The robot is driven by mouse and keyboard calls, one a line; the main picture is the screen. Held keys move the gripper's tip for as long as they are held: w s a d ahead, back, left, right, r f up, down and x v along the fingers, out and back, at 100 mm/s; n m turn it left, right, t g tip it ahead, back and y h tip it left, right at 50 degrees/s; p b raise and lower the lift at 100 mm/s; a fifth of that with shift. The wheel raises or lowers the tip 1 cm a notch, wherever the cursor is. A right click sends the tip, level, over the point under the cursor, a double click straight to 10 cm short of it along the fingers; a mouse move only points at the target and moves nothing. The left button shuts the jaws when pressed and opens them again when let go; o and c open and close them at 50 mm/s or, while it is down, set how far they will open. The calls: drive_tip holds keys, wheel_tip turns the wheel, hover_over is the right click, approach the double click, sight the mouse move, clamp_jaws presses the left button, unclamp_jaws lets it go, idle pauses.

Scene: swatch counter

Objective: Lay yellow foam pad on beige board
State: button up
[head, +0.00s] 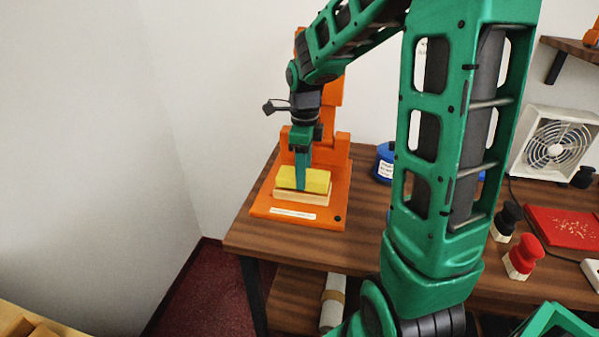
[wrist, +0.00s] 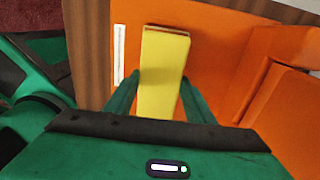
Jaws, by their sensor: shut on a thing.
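The yellow foam pad (head: 317,180) is between the fingers of my gripper (head: 301,184), which is shut on it. It lies flat over the beige board (head: 301,198), roughly lined up with it. I cannot tell whether the pad rests on the board or is just above it. In the wrist view the pad (wrist: 163,62) runs lengthwise between the two green fingers (wrist: 160,82). It hides nearly all of the board there, with only a thin brownish edge (wrist: 167,28) showing at its far end.
The board is on an orange stand (head: 334,211) with a white label strip and an upright back. The wooden counter (head: 380,222) also holds a blue round container (head: 383,160), red and black knobbed pieces, a red board (head: 566,226) and a white fan (head: 556,143) at right.

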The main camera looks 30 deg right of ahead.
drive_tip(key=shift+f, duration=0.3)
drive_tip(key=o, duration=1.1)
drive_tip(key=shift+r, duration=0.1)
wheel_tip(320, 180, up, 11)
drive_tip(key=s+d+f+n, duration=0.1)
drive_tip(key=s+f+n, duration=0.2)
drive_tip(key=s+n, duration=0.7)
drive_tip(key=s+d+f+n, duration=0.2)
drive_tip(key=s+f+n, duration=0.2)
drive_tip(key=s+n, duration=0.6)
drive_tip(key=s, duration=0.4)
drive_tip(key=shift+s+d+n, duration=0.15)
drive_tip(key=shift+s+n, duration=0.15)
drive_tip(key=shift+s, duration=0.1)
